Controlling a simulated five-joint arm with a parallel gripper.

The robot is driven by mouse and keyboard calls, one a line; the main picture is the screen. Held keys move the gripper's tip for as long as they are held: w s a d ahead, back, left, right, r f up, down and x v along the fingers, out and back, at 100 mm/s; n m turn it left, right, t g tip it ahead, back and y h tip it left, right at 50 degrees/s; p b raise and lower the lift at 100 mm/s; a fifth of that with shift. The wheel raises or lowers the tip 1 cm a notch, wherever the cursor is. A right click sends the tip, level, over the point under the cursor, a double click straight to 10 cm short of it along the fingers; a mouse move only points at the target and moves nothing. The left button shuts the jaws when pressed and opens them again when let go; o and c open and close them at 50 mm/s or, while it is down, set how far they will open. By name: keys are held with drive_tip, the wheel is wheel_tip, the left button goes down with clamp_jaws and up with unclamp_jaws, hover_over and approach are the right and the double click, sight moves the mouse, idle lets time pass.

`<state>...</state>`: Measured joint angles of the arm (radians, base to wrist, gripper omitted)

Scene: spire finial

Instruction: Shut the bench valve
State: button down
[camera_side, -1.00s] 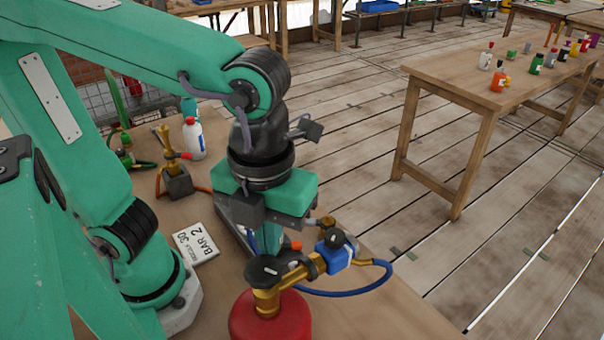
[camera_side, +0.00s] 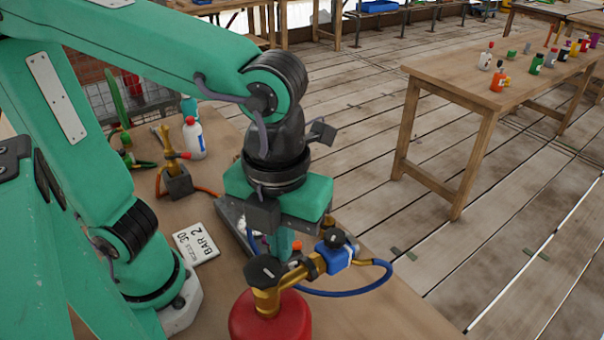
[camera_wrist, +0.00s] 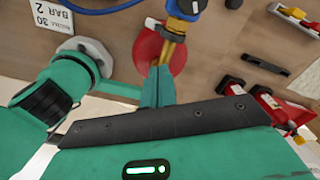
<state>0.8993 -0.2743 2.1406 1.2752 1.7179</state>
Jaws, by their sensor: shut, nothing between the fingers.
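A red cylinder (camera_side: 270,318) stands at the front of the bench, with a brass fitting (camera_side: 268,300) on top. The fitting carries a black knob (camera_side: 266,269), a blue body (camera_side: 333,257) and a second dark knob (camera_side: 335,238). A separate brass fitting with a red lever (camera_side: 178,155) stands on a dark block further back; I cannot tell which is the bench valve. My gripper (camera_side: 284,250) points down behind the brass fitting, its tips partly hidden. In the wrist view its shut teal fingers (camera_wrist: 158,80) overlap the red cylinder (camera_wrist: 150,48); contact is unclear.
A blue hose (camera_side: 350,292) loops right from the blue body. A card reading "BAR 2" (camera_side: 196,244) lies on the bench (camera_side: 375,322). A white bottle (camera_side: 194,138) stands behind. A separate table (camera_side: 450,85) holds several bottles. Open floor lies between.

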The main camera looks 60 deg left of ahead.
drive_tip(key=shift+w, duration=0.4)
idle(0.6)
drive_tip(key=shift+r, duration=0.1)
wheel_tip(320, 180, up, 6)
drive_tip(key=shift+f, duration=0.1)
idle(0.6)
drive_tip(key=shift+a, duration=0.1)
drive_tip(key=shift+s+a+r, duration=0.45)
drive_tip(key=shift+a+r, duration=0.05)
drive_tip(key=shift+f, duration=0.2)
wheel_tip(320, 180, down, 7)
drive_tip(key=shift+r, duration=0.2)
idle(0.5)
